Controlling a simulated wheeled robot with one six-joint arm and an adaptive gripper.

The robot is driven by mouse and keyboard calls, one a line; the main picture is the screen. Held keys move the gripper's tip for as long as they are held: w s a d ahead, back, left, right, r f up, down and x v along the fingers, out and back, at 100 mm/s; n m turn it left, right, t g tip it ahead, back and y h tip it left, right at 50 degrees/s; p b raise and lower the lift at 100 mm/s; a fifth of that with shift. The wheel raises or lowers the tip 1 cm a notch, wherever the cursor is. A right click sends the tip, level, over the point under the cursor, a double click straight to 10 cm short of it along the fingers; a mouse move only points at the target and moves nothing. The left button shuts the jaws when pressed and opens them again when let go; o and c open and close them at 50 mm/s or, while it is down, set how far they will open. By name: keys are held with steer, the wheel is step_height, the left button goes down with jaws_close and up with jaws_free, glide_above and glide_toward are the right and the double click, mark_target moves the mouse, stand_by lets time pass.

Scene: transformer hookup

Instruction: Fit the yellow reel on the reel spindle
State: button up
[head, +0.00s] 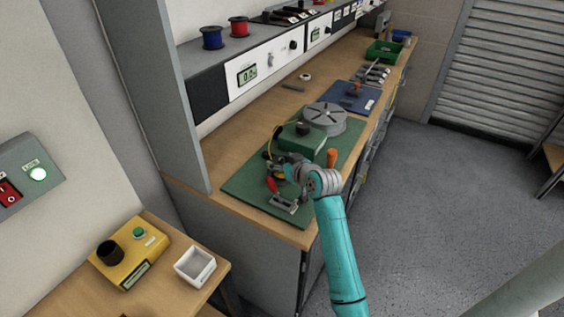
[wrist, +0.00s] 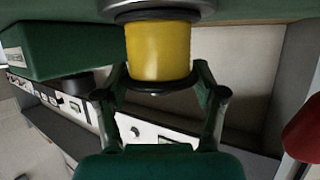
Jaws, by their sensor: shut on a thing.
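The yellow reel (wrist: 160,50) fills the upper middle of the wrist view, with a dark flange at its near end. My gripper (wrist: 162,82) is shut on it, one finger on each side. A round grey metal part (wrist: 155,8) adjoins the reel's far end; I cannot tell whether it is the spindle's base or whether the reel is seated on it. In the head view my gripper (head: 283,170) is low over the green mat (head: 248,187), beside a green box with a black knob (head: 302,138). The reel is mostly hidden there, and no spindle shows clearly.
A grey round turntable (head: 325,118) stands behind the green box. A red-handled tool (head: 272,185), a metal clamp (head: 285,205) and an orange handle (head: 332,157) are close around my gripper. Blue and red reels (head: 238,26) stand on the shelf. The mat's left part is clear.

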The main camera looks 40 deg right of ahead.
steer(key=o, duration=1.3)
steer(key=shift+r, duration=2.5)
steer(key=shift+s, duration=0.1)
steer(key=v, duration=1.2)
